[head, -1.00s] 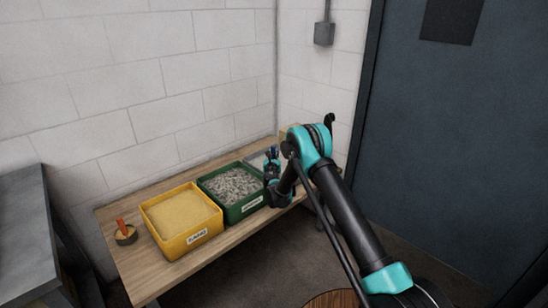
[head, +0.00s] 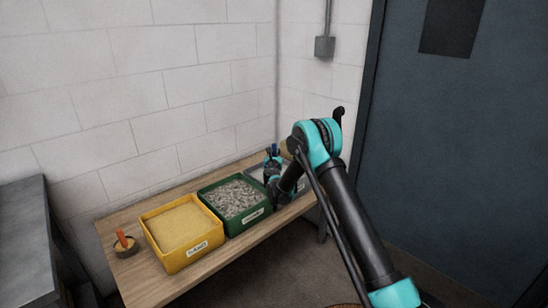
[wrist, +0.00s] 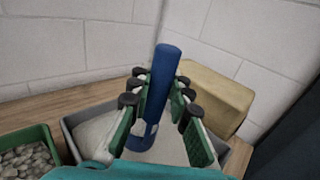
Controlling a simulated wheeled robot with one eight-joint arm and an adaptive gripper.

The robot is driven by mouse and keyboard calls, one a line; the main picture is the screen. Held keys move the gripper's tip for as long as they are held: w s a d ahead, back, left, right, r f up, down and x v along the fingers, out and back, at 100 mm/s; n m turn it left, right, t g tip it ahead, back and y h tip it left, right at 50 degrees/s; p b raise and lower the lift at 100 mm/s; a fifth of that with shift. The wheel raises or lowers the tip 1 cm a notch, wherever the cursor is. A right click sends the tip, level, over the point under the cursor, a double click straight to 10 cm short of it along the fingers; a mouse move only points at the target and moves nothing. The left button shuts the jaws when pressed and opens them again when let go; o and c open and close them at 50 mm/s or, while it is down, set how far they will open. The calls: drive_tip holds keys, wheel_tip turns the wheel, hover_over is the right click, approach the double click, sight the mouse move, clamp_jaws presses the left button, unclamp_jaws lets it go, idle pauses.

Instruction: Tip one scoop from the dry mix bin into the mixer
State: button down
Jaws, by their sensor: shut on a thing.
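My gripper (wrist: 160,93) has its green fingers with black tips closed around an upright blue handle (wrist: 161,72), which looks like the scoop's. The scoop's lower end is mostly hidden by the fingers. Below it is a grey bin (wrist: 70,139) of pale grey powder (wrist: 95,130), which looks like the dry mix bin. I cannot tell whether the scoop touches the powder. In the head view my gripper (head: 272,172) is over this bin (head: 255,172) at the bench's right end, with the blue handle (head: 274,149) pointing up. No mixer is recognisable in view.
A green bin of gravel (head: 264,213) and a yellow bin of sand (head: 163,247) stand left of the grey bin on the wooden bench (head: 128,268). An orange-handled tool (head: 122,240) lies at the left end. A tan block (wrist: 215,92) stands behind the grey bin, near the wall.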

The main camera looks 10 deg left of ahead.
wheel_tip(320, 180, up, 5)
drive_tip(key=w+d, duration=0.2)
drive_tip(key=shift+w+r, duration=0.2)
drive_tip(key=shift+w, duration=0.15)
drive_tip(key=shift+d, duration=0.1)
idle(0.5)
